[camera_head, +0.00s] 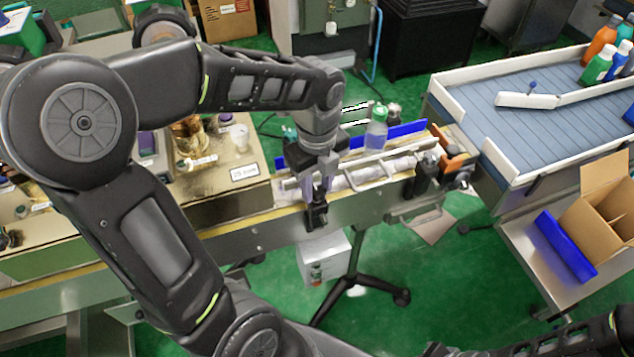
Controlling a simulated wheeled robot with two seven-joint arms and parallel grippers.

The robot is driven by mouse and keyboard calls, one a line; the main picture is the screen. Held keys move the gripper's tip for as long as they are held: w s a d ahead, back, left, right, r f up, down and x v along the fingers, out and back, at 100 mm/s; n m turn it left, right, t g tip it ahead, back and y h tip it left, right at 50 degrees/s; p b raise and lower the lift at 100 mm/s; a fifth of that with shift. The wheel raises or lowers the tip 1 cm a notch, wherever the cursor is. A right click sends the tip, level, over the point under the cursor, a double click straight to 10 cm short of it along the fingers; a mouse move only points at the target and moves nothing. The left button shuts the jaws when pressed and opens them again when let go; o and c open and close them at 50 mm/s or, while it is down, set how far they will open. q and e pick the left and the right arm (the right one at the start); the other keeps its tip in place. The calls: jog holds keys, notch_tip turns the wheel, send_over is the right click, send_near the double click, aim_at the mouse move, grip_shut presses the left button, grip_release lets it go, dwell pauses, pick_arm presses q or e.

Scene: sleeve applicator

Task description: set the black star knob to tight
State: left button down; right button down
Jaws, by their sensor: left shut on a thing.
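My left gripper (316,188) points down at the front side rail of the conveyor, with its fingers shut around the black star knob. The knob itself is mostly hidden by the fingers, so its turn cannot be read. A black clamp block (317,216) shows just below the fingertips on the conveyor's front side. My right gripper is not in view; only part of my right arm shows at the bottom right.
A clear bottle with a green cap (377,129) stands on the conveyor behind the metal guide rail (370,174). A black and orange fitting (452,160) sits at the conveyor's right end. A blue-topped table (520,115) with bottles and an open cardboard box (603,215) are at right.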

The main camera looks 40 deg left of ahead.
aim_at(317, 190)
pick_arm(q)
jog(key=shift+m, duration=0.3)
jog(key=c, duration=1)
grip_release()
jog(key=shift+r, duration=0.15)
notch_tip(317, 190, up, 8)
jog(key=shift+f, duration=0.2)
jog(key=shift+f, duration=0.1)
